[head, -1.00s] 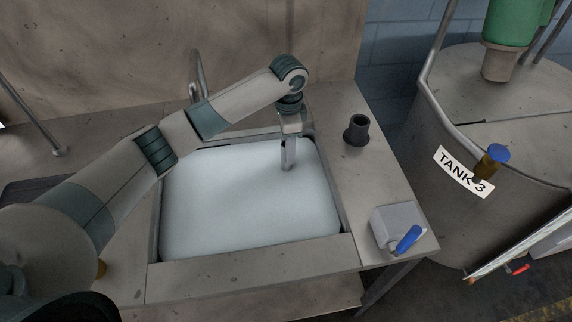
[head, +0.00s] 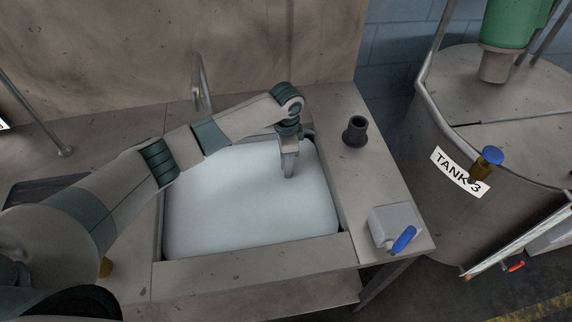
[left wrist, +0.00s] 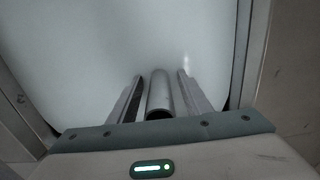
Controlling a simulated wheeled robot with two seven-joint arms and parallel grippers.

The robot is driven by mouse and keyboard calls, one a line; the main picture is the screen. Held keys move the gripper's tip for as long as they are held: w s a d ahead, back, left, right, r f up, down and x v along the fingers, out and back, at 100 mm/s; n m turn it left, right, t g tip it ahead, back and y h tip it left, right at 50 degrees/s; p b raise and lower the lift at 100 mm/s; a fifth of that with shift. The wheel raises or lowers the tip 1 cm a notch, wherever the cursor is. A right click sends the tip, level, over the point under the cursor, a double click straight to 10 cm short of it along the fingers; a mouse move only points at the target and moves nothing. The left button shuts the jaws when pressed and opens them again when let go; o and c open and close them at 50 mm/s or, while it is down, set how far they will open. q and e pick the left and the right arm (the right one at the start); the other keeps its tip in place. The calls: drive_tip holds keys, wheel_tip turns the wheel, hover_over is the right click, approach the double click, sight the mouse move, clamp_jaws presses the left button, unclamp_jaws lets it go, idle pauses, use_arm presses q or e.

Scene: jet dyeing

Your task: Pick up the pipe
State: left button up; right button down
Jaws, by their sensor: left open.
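A grey metal pipe (left wrist: 160,95) shows in the left wrist view, its hollow open end towards the camera. It lies between the two fingers of my left gripper (left wrist: 160,88), with a narrow gap visible on each side. In the head view my left gripper (head: 288,172) points down over the right back part of the white sink basin (head: 240,215). It is open. The pipe cannot be made out separately in the head view, where the gripper covers that spot. My right gripper is not in view.
A dark cup-like fitting (head: 355,131) stands on the counter right of the basin. A box with a blue lever (head: 403,239) sits at the front right corner. A curved metal tube (head: 203,85) rises behind the basin. Tank 3 (head: 520,190) stands at right.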

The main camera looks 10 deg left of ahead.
use_arm(q)
drive_tip(key=shift+f, duration=0.6)
clamp_jaws()
drive_tip(key=shift+r, duration=0.1)
